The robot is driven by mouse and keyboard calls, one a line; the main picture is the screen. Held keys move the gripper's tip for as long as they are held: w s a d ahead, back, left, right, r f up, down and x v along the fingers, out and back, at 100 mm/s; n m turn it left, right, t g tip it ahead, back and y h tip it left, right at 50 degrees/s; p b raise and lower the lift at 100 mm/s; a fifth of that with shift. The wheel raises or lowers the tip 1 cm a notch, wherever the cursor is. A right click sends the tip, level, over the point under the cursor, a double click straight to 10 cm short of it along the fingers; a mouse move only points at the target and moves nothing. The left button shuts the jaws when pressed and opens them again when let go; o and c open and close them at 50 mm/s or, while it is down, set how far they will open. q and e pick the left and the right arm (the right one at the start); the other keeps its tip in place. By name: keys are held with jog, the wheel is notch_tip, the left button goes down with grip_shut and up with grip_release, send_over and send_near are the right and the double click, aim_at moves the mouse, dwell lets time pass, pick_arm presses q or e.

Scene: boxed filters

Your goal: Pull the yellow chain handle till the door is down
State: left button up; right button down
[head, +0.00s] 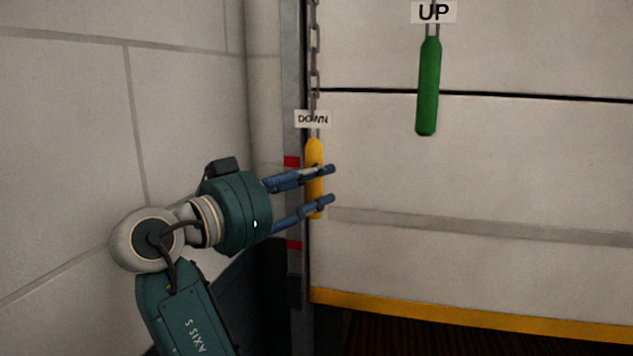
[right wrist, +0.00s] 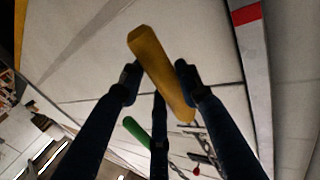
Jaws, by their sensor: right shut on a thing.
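The yellow handle (head: 314,150) hangs upright on a metal chain (head: 314,50) under a DOWN sign (head: 313,119). My right gripper (head: 328,185) is shut on the yellow handle, with its blue fingers around the middle and lower part. In the right wrist view the yellow handle (right wrist: 160,72) lies between the fingertips (right wrist: 157,80). The pale panelled door (head: 450,170) is partly down; its yellow bottom edge (head: 450,314) shows low in the head view, with a dark gap beneath. My left gripper is not in view.
A green handle (head: 428,88) hangs under an UP sign (head: 433,13), right of the yellow one. A metal door rail (head: 293,215) with red marks stands just behind the gripper. A block wall (head: 70,110) fills the left side, close to my arm.

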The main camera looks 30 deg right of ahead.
pick_arm(q)
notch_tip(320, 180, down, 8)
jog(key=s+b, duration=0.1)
jog(key=b, duration=0.5)
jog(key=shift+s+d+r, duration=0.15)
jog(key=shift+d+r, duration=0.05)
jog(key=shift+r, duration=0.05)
pick_arm(e)
notch_tip(320, 180, down, 9)
jog(key=shift+w, duration=0.2)
jog(key=shift+r, duration=0.15)
dwell(0.5)
notch_tip(320, 180, up, 8)
jog(key=p, duration=0.4)
jog(key=shift+a+p, duration=0.1)
jog(key=shift+p, duration=0.25)
notch_tip(320, 180, up, 16)
jog(key=p, duration=1)
jog(key=shift+r+p, duration=0.15)
jog(key=shift+p, duration=0.15)
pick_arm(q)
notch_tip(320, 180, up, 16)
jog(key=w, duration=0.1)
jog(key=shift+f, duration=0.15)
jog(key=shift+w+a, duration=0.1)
